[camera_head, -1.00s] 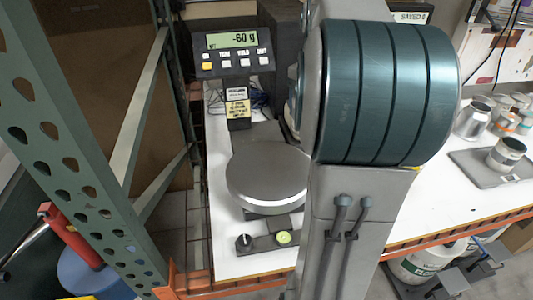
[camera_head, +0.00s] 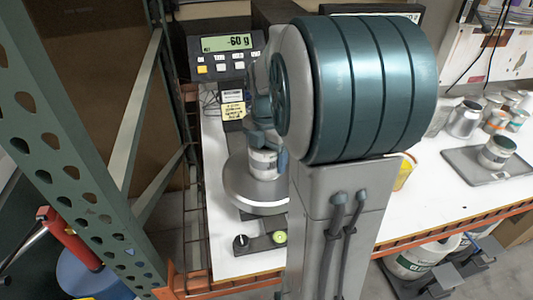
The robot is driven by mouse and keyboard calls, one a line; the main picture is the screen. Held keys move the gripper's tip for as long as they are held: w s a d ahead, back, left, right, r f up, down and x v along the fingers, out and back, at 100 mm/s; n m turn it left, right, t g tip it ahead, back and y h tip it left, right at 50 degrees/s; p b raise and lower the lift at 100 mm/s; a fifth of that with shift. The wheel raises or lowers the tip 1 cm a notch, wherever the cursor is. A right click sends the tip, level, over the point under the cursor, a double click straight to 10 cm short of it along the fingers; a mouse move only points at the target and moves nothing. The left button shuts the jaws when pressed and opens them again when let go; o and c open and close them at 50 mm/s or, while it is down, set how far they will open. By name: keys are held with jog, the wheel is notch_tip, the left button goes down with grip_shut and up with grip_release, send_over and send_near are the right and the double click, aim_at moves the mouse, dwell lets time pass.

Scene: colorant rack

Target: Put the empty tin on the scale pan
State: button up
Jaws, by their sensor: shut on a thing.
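The scale pan (camera_head: 240,190) is a round grey metal disc on the white bench, left of centre. My gripper (camera_head: 266,158) is over the pan's back right part, shut on a small upright tin (camera_head: 263,165) with a pale label. The tin's base appears at or just above the pan; I cannot tell whether it touches. My arm hides part of the gripper and the pan's right side. The scale display (camera_head: 227,42) reads -60 g.
A green rack upright (camera_head: 75,130) stands close on the left. A level-and-knob foot (camera_head: 262,241) lies in front of the pan. At right, a grey tray (camera_head: 465,168) holds another tin (camera_head: 497,152), with several cans behind it.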

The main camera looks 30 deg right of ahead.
jog(key=shift+f, duration=0.2)
jog(key=o, duration=1)
jog(key=shift+r, duration=0.15)
notch_tip(320, 180, up, 12)
jog(key=shift+r, duration=0.1)
